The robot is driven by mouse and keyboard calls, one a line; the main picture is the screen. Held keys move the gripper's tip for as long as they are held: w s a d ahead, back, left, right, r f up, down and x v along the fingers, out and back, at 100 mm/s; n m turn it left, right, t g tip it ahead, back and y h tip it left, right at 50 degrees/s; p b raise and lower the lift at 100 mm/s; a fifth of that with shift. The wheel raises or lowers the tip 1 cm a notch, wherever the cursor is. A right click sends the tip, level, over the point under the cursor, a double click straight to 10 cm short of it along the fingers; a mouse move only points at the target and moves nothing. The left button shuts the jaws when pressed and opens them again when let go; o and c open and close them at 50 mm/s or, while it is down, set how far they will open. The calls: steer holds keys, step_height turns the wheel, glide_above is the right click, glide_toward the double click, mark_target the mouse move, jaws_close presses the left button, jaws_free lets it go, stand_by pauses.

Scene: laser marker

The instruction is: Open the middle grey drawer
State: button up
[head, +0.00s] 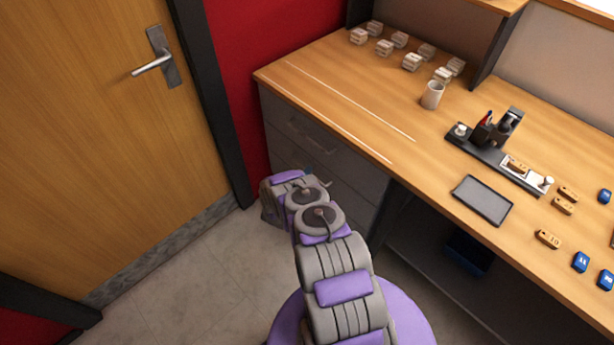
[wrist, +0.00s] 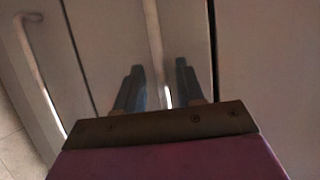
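The grey drawer unit (head: 345,170) stands under the left end of the desk, and its drawers look closed. The top drawer's bar handle (head: 312,140) shows in the head view; my arm covers much of the lower fronts. In the wrist view the drawer fronts appear turned sideways. The middle drawer (wrist: 105,35) lies between two seams, and its pale bar handle (wrist: 153,35) runs down between my fingers. My gripper (wrist: 160,88) is open, with one dark finger on each side of that handle. I cannot tell whether the fingers touch it.
Another drawer handle (wrist: 38,65) shows at the left of the wrist view. A wooden door (head: 90,130) is at left; tiled floor (head: 190,285) is clear.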

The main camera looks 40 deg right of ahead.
steer(key=shift+a, duration=0.1)
steer(key=shift+c, duration=0.5)
jaws_close()
